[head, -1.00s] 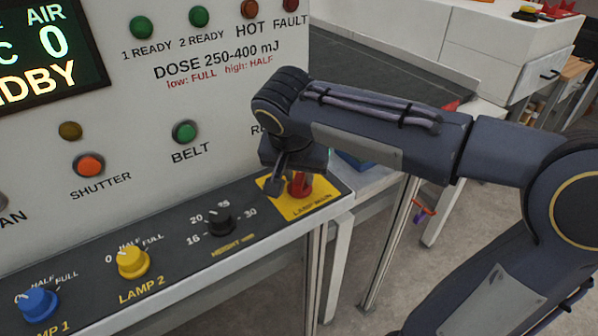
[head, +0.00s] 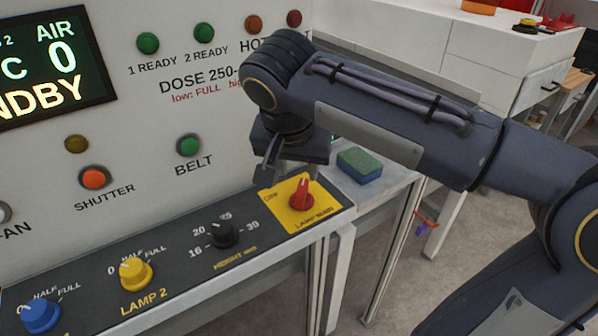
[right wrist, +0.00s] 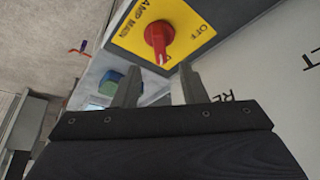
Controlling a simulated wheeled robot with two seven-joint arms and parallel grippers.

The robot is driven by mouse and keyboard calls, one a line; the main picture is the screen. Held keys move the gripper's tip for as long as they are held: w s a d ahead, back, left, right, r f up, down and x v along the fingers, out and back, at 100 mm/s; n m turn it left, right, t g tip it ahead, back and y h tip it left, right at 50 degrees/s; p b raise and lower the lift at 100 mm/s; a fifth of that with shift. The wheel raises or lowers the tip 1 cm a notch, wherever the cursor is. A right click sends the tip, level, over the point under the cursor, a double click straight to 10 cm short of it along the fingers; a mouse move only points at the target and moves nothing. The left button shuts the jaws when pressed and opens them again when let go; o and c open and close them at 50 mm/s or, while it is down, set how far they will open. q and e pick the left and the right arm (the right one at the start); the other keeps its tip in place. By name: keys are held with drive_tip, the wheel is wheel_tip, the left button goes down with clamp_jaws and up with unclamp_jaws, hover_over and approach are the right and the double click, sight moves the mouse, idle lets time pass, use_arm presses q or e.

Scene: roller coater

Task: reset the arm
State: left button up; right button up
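My right arm reaches in from the right in the head view. Its gripper (head: 268,172) is above and to the left of the red LAMP MAIN knob (head: 301,194), apart from it. In the right wrist view the two fingers (right wrist: 160,86) stand apart with nothing between them. The red knob (right wrist: 158,38) shows beyond the fingertips on its yellow plate (right wrist: 192,22). My left gripper is not in view.
The control panel (head: 180,262) carries a black HEIGHT knob (head: 224,234), a yellow LAMP 2 knob (head: 135,272) and a blue knob (head: 40,315). The upright face has lamps, buttons and a display (head: 50,62). A green-and-blue sponge (head: 359,165) lies behind the panel's right end.

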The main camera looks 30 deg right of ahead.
idle(0.5)
drive_tip(key=s+a+f+n+t+y, duration=0.1)
drive_tip(key=s+f+n+y, duration=0.5)
drive_tip(key=s+f, duration=0.8)
drive_tip(key=shift+s+a+f+t+y, duration=0.35)
drive_tip(key=shift+f+t, duration=0.25)
drive_tip(key=shift+f, duration=0.2)
drive_tip(key=shift+n, duration=0.3)
